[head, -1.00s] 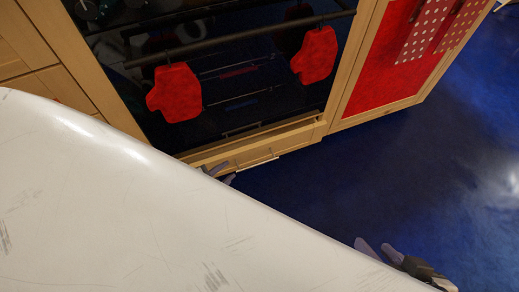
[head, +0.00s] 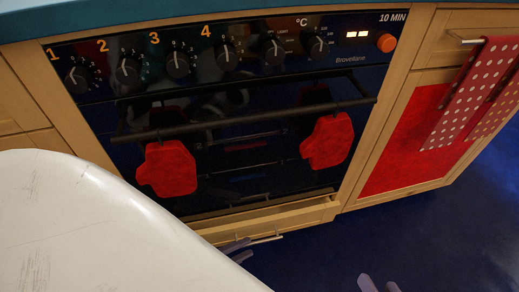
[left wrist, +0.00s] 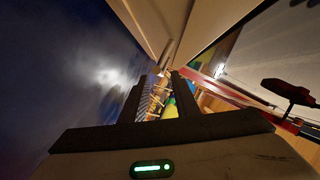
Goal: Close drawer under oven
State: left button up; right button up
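The oven (head: 240,150) stands in front of me, its dark door facing me. Under it, the pale wooden drawer (head: 300,217) stands out a little, its upper rim and a narrow strip of its inside showing. Its slim metal handle (head: 268,239) is on the front. My left gripper (head: 237,249) is low, close to the drawer front, near the left end of the handle; I cannot tell whether it touches. In the left wrist view its fingers (left wrist: 163,82) are apart with nothing clearly held. My right gripper (head: 377,285) shows only its fingertips at the bottom edge, apart and empty.
Red mitts (head: 167,169) hang on the oven door bar. A red-panelled cabinet (head: 415,140) with dotted towels (head: 462,95) is at the right. Blue floor (head: 450,230) is open at the lower right.

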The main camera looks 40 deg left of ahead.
aim_at(258, 242)
pick_arm(q)
jog(key=b+x, duration=0.1)
jog(key=x, duration=0.5)
jog(key=shift+s, duration=0.1)
grip_shut()
